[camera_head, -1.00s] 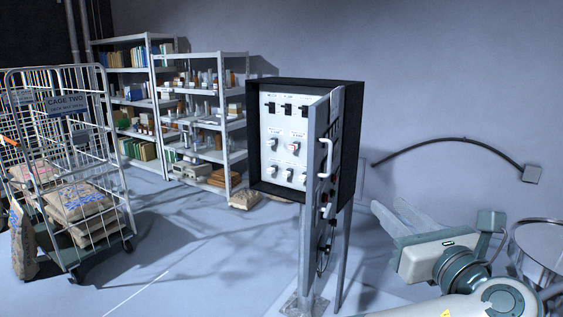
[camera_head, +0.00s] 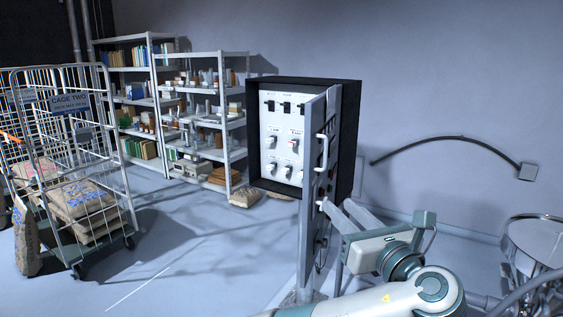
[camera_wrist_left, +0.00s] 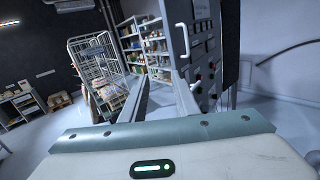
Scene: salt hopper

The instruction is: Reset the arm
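My left gripper (camera_head: 336,208) is in front of the lower part of the cabinet door in the head view, with its arm across the lower right. Its two fingers are apart with nothing between them, as the left wrist view (camera_wrist_left: 160,78) also shows. Whether the fingers touch the door cannot be told. The control cabinet (camera_head: 349,140) stands on legs with its door (camera_head: 312,200) swung open, edge towards me. The door has a white handle (camera_head: 321,152). Inside is a white panel (camera_head: 280,120) with black switches and several knobs. My right gripper is not in view.
A wire cage trolley (camera_head: 128,205) with sacks (camera_head: 85,205) stands at the left. Shelving (camera_head: 225,125) with boxes and books stands behind. A round metal vessel (camera_head: 540,240) is at the lower right, near my arm.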

